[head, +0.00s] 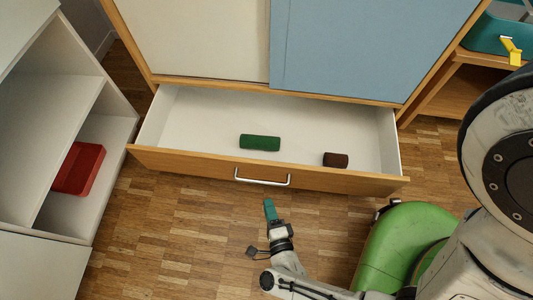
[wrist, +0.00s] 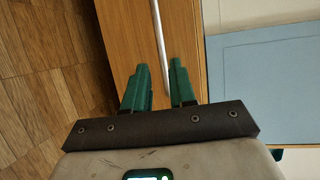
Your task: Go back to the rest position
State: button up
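My gripper (head: 269,205) is in front of the open drawer's wooden front (head: 200,163), just short of its metal handle (head: 262,182) in the head view. In the wrist view, the green fingers of my gripper (wrist: 158,68) stand apart with nothing held. The handle (wrist: 159,40) runs as a bright bar beyond and between the fingertips. The gripper looks apart from it. The drawer is pulled out and holds a green cylinder (head: 260,142) and a shorter dark brown cylinder (head: 335,160), both lying on its white floor.
The cabinet above has a cream panel (head: 190,40) and a blue panel (head: 370,45). A white shelf unit (head: 60,100) with a red box (head: 79,168) stands left. A wooden shelf with a teal bin (head: 490,38) and a yellow object (head: 511,49) stands right. Parquet floor (head: 170,240) is clear at front left.

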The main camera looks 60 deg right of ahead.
jog(key=shift+s+a, duration=0.15)
dwell(0.5)
jog(key=w+a+r+n+y, duration=0.3)
jog(key=w+n+y, duration=0.35)
jog(key=n, duration=0.25)
jog(key=w+a+r+n+y, duration=0.35)
jog(key=w+n+y, duration=0.25)
jog(key=n+y, duration=0.25)
jog(key=s+d+r+n+g+h, duration=0.3)
jog(key=s+d+r+n+g, duration=0.7)
jog(key=s+d, duration=0.35)
notch_tip(320, 180, up, 36)
jog(key=a+p, duration=0.1)
jog(key=p, duration=3.5)
jog(key=shift+f, duration=0.1)
